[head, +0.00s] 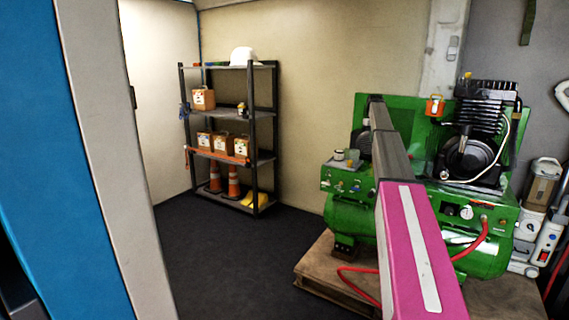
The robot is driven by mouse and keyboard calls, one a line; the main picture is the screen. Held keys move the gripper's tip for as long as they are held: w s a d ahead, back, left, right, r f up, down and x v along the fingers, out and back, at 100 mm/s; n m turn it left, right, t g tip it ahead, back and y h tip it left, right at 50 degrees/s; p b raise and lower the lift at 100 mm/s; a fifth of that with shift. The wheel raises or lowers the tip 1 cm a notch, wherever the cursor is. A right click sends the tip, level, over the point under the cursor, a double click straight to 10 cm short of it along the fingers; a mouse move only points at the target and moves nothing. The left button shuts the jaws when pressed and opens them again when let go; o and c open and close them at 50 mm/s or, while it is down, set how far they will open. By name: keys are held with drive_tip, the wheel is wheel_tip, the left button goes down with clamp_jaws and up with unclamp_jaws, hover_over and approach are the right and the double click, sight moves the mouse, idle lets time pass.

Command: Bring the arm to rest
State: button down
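My arm, with a pink link and a grey link beyond it, reaches from the bottom right of the head view up across the front of the green compressor (350,212). The arm's far end shows only as a small dark tip against the compressor's back panel. I make out no gripper fingers there, so whether anything is held cannot be seen. The arm hides part of the compressor's middle.
The compressor stands on a wooden pallet (318,272) with a red hose (358,282). A shelf rack (254,140) holds several boxes and orange cones (233,182). A blue and beige panel (50,150) fills the left. Dark floor between is clear.

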drive_tip(key=s+a+f, duration=0.7)
drive_tip(key=s+f, duration=0.4)
drive_tip(key=f, duration=0.1)
drive_tip(key=s+a+f, duration=0.8)
drive_tip(key=s+f, duration=0.4)
drive_tip(key=f, duration=0.1)
drive_tip(key=s+a+f, duration=0.3)
drive_tip(key=s+f, duration=0.1)
drive_tip(key=s, duration=0.6)
drive_tip(key=s+a+f, duration=0.3)
drive_tip(key=s+f, duration=0.2)
drive_tip(key=s, duration=0.5)
drive_tip(key=s+a+f+t, duration=0.1)
drive_tip(key=s+a+f, duration=0.3)
drive_tip(key=s, duration=0.6)
drive_tip(key=shift+s+f+m, duration=0.25)
drive_tip(key=shift+s+m, duration=0.05)
drive_tip(key=shift+m, duration=0.1)
